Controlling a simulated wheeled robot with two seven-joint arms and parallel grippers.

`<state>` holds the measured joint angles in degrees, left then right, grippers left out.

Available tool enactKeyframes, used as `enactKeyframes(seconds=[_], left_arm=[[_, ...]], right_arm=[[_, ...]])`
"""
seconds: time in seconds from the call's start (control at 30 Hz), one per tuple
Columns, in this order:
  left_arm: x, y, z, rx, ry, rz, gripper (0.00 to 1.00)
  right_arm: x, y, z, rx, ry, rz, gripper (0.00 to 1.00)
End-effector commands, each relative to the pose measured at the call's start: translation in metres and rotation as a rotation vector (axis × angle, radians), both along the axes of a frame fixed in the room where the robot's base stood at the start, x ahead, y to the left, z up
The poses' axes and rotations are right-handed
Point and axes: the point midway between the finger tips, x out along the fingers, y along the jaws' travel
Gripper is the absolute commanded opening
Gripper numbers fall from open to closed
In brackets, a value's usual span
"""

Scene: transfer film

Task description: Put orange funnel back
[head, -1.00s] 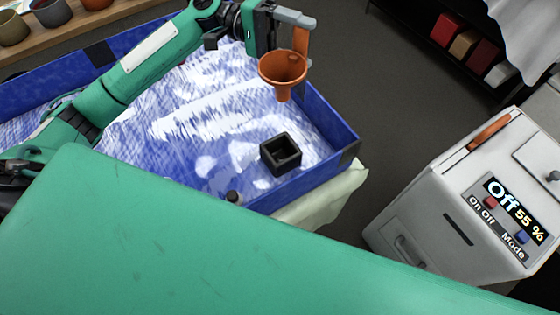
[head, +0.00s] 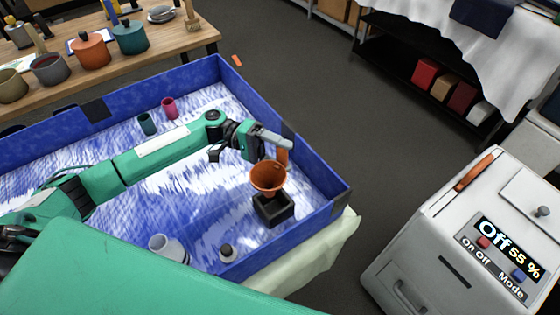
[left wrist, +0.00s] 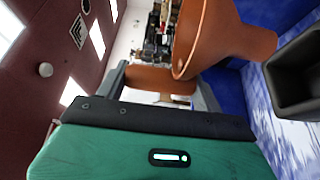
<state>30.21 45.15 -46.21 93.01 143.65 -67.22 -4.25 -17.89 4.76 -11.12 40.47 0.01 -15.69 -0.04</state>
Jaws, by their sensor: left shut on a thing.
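The orange funnel (head: 268,180) is upright in the head view, directly over the black square holder (head: 273,212). My left gripper (head: 282,146) is shut on the funnel's handle, above and behind the bowl. In the left wrist view the handle lies between the fingers (left wrist: 160,80). The funnel (left wrist: 240,42) fills the upper right there, close beside the open mouth of the black holder (left wrist: 293,75). My right gripper is not in view.
The blue-walled tray (head: 316,207) surrounds the holder. A small dark-topped bottle (head: 228,254), a white container (head: 168,247), a teal cup (head: 147,123) and a pink cup (head: 169,108) stand in it. A white machine (head: 430,245) is at right, pots on a wooden table (head: 185,45) at upper left.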

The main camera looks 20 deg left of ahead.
Motion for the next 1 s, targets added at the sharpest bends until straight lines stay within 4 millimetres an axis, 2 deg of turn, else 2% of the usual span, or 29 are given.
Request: enactKeyframes(seconds=[0.13,0.27,0.63,1.0], left_arm=[[0.000,0.000,-0.023,0.001,0.005,0.001,0.43],[0.000,0.000,-0.036,0.000,0.003,0.000,0.43],[0.000,0.000,-0.041,-0.001,0.001,-0.001,0.43],[0.000,0.000,-0.048,-0.001,0.001,0.000,0.43]], right_arm=[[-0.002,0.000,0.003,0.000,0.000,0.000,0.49],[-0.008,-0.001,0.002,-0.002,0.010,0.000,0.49],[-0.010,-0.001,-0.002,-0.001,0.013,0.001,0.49],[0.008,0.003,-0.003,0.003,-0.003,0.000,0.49]])
